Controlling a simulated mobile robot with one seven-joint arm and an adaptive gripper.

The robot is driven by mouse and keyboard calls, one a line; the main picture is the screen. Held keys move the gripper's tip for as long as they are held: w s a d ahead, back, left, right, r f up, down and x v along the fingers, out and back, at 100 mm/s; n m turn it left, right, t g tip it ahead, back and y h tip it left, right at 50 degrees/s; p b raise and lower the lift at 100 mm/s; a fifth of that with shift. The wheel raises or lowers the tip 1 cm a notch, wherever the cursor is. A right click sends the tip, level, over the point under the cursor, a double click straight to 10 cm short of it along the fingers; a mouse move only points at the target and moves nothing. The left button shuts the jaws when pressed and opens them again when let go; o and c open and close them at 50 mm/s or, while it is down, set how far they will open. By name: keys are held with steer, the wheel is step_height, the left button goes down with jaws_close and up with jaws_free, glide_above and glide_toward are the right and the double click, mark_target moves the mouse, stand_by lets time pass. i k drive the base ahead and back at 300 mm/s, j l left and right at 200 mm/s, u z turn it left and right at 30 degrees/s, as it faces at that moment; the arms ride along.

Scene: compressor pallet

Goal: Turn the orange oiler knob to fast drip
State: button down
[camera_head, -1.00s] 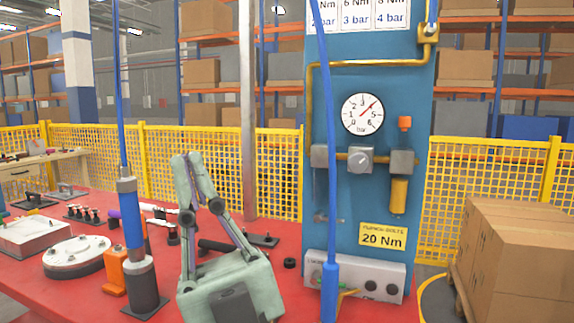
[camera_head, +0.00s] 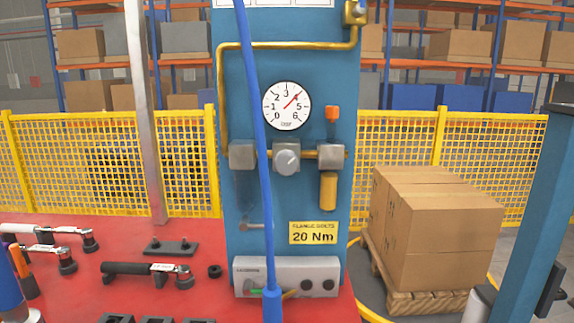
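The orange oiler knob (camera_head: 332,113) sits on top of the oiler block (camera_head: 331,154) at the right of the blue panel (camera_head: 240,105). A yellow oiler bowl (camera_head: 328,190) hangs below that block. The knob's drip setting is too small to read. My gripper is not in the present view.
A blue hose (camera_head: 258,130) hangs in front of the panel. Left of the oiler are a grey regulator knob (camera_head: 286,160) and a pressure gauge (camera_head: 287,106). Tools lie on the red table (camera_head: 60,285). Boxes (camera_head: 435,225) stand on a pallet at right.

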mark_target(332, 112)
steer(key=k+l, duration=0.15)
steer(key=l, duration=0.25)
steer(key=k+l, duration=0.1)
steer(key=l, duration=0.35)
steer(key=k+l, duration=0.15)
steer(key=l, duration=0.25)
steer(key=k+l, duration=0.15)
steer(key=l, duration=0.25)
steer(key=i, duration=0.5)
steer(key=l+u, duration=0.05)
